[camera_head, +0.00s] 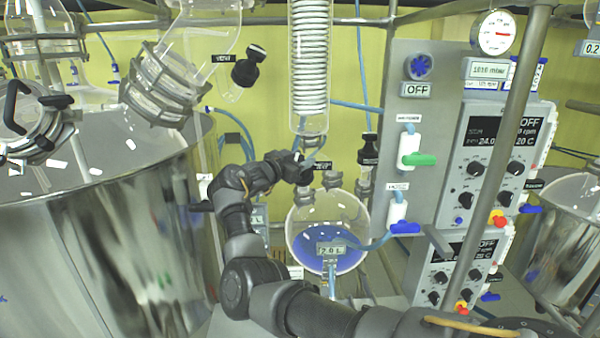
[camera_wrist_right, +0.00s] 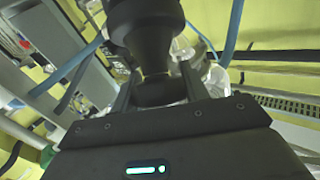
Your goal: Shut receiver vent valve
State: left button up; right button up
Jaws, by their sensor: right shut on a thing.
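The glass receiver flask (camera_head: 303,243) holds blue liquid and hangs below the coiled condenser (camera_head: 310,60). My right gripper (camera_head: 303,168) reaches in from below and is at the flask's top, left of the label. In the right wrist view its fingers (camera_wrist_right: 158,92) are shut on a black valve knob (camera_wrist_right: 145,25). The valve's stem and the knob's turn position are mostly hidden by the gripper. My left gripper is not in view.
A large steel vessel (camera_head: 110,240) fills the left. Another black-capped valve (camera_head: 368,150) stands just right of the flask. A panel with a green-handled valve (camera_head: 410,150) and a blue-handled valve (camera_head: 399,215) is further right. A steel pole (camera_head: 495,165) crosses the front right. Blue hoses run around the flask.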

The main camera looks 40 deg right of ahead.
jog(key=shift+f+m+g+b, duration=0.15)
jog(key=shift+m+g+b, duration=0.35)
jog(key=shift+m+g, duration=0.45)
jog(key=shift+s+m+g+y, duration=0.15)
jog(key=shift+m+g+y, duration=0.15)
jog(key=shift+m+g, duration=0.8)
jog(key=shift+s+m+g+y, duration=0.2)
jog(key=shift+m+g+y, duration=0.4)
jog(key=shift+m+g, duration=0.65)
pick_arm(q)
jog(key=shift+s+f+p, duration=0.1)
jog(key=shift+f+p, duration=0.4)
jog(key=shift+p, duration=0.15)
pick_arm(e)
jog(key=shift+s+m+g+y, duration=0.15)
jog(key=shift+m+g+y, duration=0.55)
jog(key=shift+m, duration=0.7)
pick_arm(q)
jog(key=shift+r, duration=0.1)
pick_arm(e)
jog(key=shift+f+m+g, duration=0.1)
jog(key=shift+m+g, duration=0.3)
jog(key=shift+a, duration=0.1)
jog(key=o, duration=1)
jog(key=shift+s, duration=0.1)
